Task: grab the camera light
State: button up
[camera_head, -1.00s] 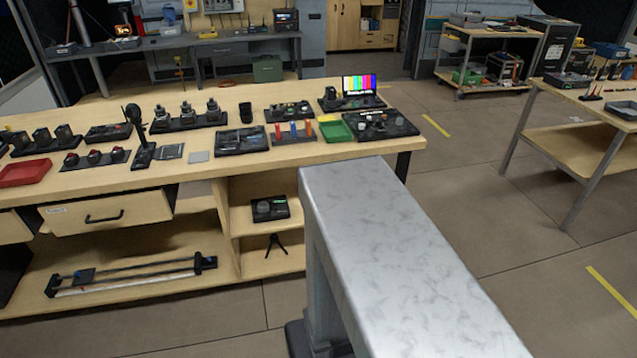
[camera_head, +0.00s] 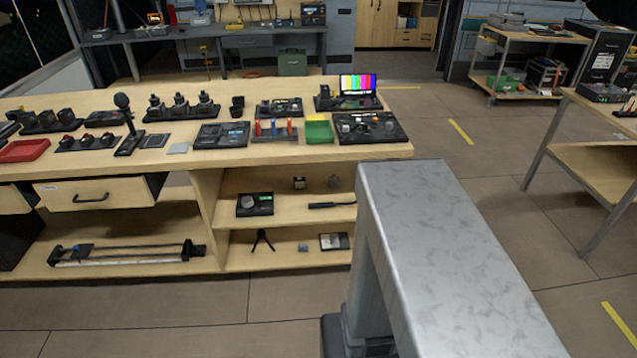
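A small dark cube (camera_head: 299,183) with a pale face stands on the upper shelf of the workbench; it may be the camera light, but it is too small to tell. Beside it on that shelf are a black device with a round grey top (camera_head: 255,203), a small grey round item (camera_head: 334,182) and a thin black stick-like item (camera_head: 332,205). My gripper is not in view.
The wooden workbench (camera_head: 330,152) holds trays, small cameras and a colour-bar monitor (camera_head: 358,85). Its lower shelf holds a mini tripod (camera_head: 262,240) and a slider rail (camera_head: 125,253). A big grey metal beam fills the right foreground. Floor (camera_head: 495,205) is clear between the tables.

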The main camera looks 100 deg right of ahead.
aim_at(300, 182)
jog(key=u, duration=0.1)
jog(key=k, duration=1.15)
jog(key=z, duration=1.35)
jog(key=i, duration=1)
jog(key=z, duration=0.05)
